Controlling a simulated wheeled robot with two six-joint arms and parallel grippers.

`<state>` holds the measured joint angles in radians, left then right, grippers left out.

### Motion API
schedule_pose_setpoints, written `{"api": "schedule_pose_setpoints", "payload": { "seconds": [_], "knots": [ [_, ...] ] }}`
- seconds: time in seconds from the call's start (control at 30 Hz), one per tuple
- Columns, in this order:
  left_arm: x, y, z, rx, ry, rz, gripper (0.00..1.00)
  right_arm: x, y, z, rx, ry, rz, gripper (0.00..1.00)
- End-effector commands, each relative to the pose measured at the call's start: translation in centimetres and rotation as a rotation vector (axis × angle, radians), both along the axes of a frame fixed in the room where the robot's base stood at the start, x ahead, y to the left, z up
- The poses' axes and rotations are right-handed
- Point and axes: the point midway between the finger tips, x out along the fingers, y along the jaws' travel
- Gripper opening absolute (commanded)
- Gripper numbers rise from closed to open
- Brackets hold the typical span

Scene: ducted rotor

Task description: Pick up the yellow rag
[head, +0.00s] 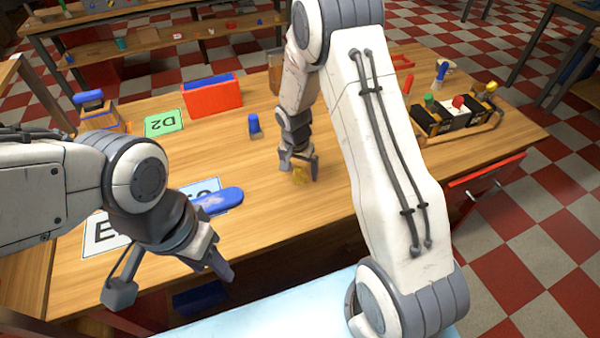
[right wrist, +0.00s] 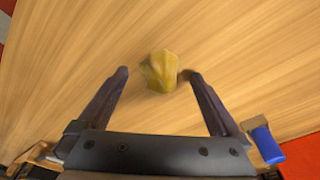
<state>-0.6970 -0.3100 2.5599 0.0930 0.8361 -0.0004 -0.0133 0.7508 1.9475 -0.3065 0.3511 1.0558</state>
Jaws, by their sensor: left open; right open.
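The yellow rag (right wrist: 160,71) is a small crumpled lump on the wooden table. In the right wrist view it lies just beyond the fingertips, nearer the right-hand finger. In the head view the rag (head: 299,174) is small and partly hidden by my right gripper (head: 300,165). My right gripper (right wrist: 156,74) is open and points down at the table, with nothing held. The gap between its fingertips and the rag is hard to judge. My left gripper (head: 172,282) is open and empty at the table's front edge, far to the left of the rag.
A blue-handled object (head: 254,126) stands left of the right gripper. A red bin (head: 212,97) and green D2 card (head: 164,123) lie further left. A blue object (head: 218,200) is beside the left arm. A rack with coloured knobs (head: 457,112) is at the right.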

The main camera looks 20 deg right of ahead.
Motion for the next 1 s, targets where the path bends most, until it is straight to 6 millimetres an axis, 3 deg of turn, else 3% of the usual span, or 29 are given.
{"api": "schedule_pose_setpoints", "payload": {
  "seconds": [0.3, 0.37, 0.5, 0.53, 0.83, 1.0],
  "knots": [
    [0.0, 0.0, 0.0, 0.000, 0.000, 0.000, 0.50, 0.1, -0.1, -0.8, 0.001, -0.001, 0.000, 1.00],
    [0.0, 0.0, 0.0, 0.000, 0.000, 0.000, 0.50, 0.1, -0.1, -0.8, 0.001, -0.001, 0.000, 0.81],
    [0.0, 0.0, 0.0, 0.000, 0.000, 0.000, 0.50, 0.1, -0.1, -0.8, 0.001, -0.001, 0.000, 0.27],
    [0.0, 0.0, 0.0, 0.000, 0.000, 0.000, 0.50, 0.1, -0.1, -0.8, 0.001, -0.001, 0.000, 0.19],
    [0.0, 0.0, 0.0, 0.000, 0.000, 0.000, 0.50, 0.1, 0.0, -0.5, 0.001, -0.002, 0.000, 0.19],
    [0.0, 0.0, -0.2, 0.000, 0.000, 0.000, 0.50, 0.2, -0.1, 0.8, 0.000, -0.004, -0.002, 0.19]
  ]
}}
